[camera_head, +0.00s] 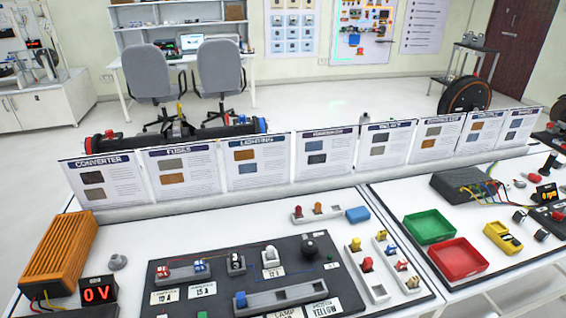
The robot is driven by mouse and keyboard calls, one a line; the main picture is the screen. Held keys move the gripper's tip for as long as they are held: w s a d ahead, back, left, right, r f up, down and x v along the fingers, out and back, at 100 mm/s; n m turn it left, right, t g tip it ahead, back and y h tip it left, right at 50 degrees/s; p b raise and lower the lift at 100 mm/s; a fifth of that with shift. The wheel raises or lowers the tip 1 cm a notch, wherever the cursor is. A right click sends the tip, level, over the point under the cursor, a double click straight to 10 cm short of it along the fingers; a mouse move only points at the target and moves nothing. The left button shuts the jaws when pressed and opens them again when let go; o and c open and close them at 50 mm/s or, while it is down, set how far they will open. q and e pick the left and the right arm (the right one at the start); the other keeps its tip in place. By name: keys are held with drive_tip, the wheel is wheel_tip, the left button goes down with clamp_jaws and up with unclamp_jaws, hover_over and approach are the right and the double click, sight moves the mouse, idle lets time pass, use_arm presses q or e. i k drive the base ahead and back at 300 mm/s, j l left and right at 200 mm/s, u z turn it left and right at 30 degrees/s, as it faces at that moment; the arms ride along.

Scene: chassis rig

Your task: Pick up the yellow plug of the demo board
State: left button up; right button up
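The black demo board (215,290) lies on the white table in the lower middle. It carries red and blue parts, switches, a black knob (309,246) and a grey strip (285,295) with a blue piece at its left end. A label at its lower right reads "YELLOW" (325,309). I see no clearly yellow plug on the board itself. Neither of my grippers is in view.
An orange ribbed box (62,252) and a red "0 V" display (98,291) stand left of the board. A green tray (429,226), red tray (457,257) and yellow meter (502,237) lie on the right table. Upright information cards (262,160) line the back edge.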

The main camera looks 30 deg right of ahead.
sight(356, 244)
drive_tip(key=z, duration=1.25)
